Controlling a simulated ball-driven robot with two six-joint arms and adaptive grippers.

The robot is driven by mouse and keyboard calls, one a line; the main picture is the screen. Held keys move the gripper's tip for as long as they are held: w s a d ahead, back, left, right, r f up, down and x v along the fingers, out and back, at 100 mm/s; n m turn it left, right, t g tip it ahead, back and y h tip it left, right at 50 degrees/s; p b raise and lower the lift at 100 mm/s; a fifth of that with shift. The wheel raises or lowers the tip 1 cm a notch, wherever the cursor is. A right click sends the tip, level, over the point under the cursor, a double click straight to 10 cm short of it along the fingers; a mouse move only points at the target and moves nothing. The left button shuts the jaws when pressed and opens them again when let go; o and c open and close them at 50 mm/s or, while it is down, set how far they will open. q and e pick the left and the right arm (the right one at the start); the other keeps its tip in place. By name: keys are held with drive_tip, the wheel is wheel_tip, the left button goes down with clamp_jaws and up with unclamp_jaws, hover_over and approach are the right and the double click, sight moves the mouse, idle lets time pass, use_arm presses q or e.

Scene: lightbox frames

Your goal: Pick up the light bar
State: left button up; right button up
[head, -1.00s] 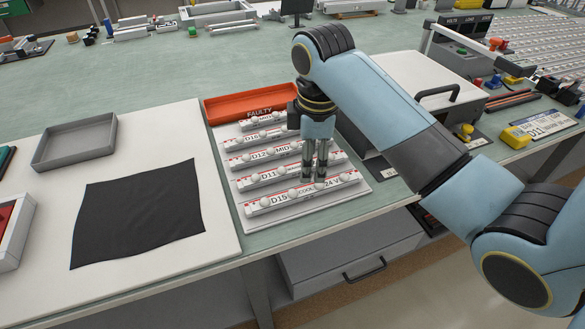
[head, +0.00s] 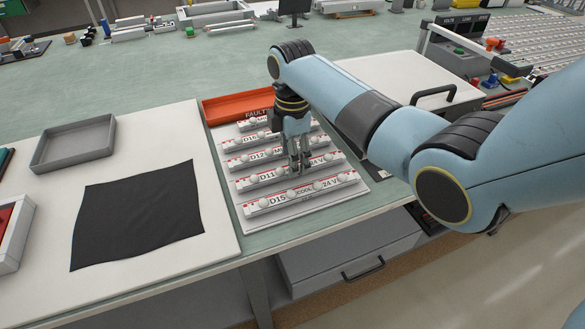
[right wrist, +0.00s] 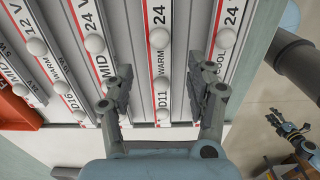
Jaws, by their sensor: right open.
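Several white light bars with round lamps and red-edged labels lie in parallel rows on a light board (head: 262,225). My right gripper (head: 301,170) points down over the D11 bar (head: 258,179), in front of the D12 bar (head: 262,157). In the right wrist view my open right gripper (right wrist: 162,95) has the warm 24 V D11 bar (right wrist: 158,65) between its fingers. The left finger overlaps the D12 bar; the right finger is beside the cool 24 V bar (right wrist: 222,55). I cannot tell the height of the fingertips.
The front bar D15 (head: 279,200) lies near the table edge. An orange tray marked FAULTY (head: 230,108) stands behind the rows. A black cloth (head: 137,215) and an empty grey tray (head: 75,145) are on the left board. A pale box with a black handle (head: 400,80) stands right.

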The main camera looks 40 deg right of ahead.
drive_tip(key=shift+f, duration=1.3)
clamp_jaws()
